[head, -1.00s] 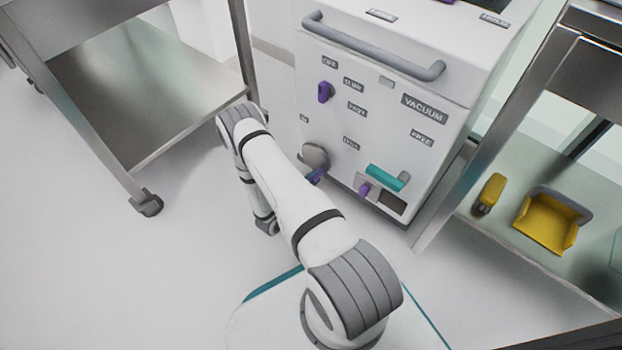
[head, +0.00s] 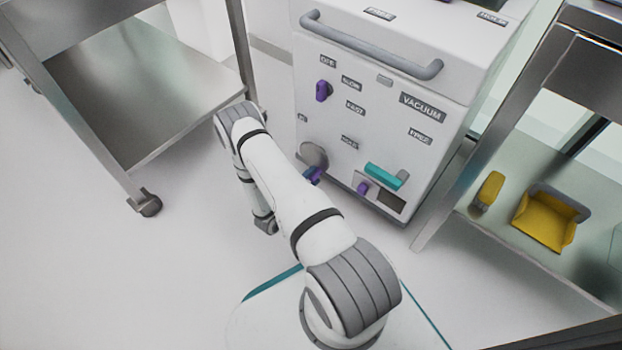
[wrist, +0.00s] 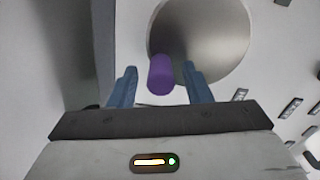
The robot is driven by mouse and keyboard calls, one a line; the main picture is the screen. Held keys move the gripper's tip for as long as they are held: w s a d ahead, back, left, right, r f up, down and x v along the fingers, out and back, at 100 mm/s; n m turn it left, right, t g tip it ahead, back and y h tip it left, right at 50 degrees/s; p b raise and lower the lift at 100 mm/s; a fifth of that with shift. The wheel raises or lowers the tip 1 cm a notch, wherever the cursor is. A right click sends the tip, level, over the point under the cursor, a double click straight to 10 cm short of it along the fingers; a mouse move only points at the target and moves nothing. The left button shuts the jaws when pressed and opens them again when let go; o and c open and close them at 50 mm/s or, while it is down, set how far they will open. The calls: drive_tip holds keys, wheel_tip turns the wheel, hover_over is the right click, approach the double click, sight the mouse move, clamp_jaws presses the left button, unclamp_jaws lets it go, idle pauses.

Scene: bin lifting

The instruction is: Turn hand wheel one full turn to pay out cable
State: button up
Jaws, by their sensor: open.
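The hand wheel is a round grey metal disc (head: 312,155) low on the front of the white cabinet, partly behind my arm in the head view. It fills the upper middle of the wrist view (wrist: 212,40). Its purple knob (wrist: 160,76) sticks out from the lower left of the disc. My gripper (wrist: 160,70) is open, with one blue finger on each side of the knob. A gap shows left of the knob and a smaller one on the right; I see no clear contact. In the head view my gripper is mostly hidden behind my arm. No cable is visible.
The white cabinet (head: 385,110) has a grey bar handle (head: 370,45), a purple knob (head: 323,91) and a teal handle (head: 383,176). A metal cart (head: 165,110) stands left. A shelf (head: 480,235) with yellow items (head: 545,220) stands right. The floor at left is clear.

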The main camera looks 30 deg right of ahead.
drive_tip(key=p+v, duration=0.2)
drive_tip(key=v, duration=0.6)
drive_tip(key=shift+d, duration=0.1)
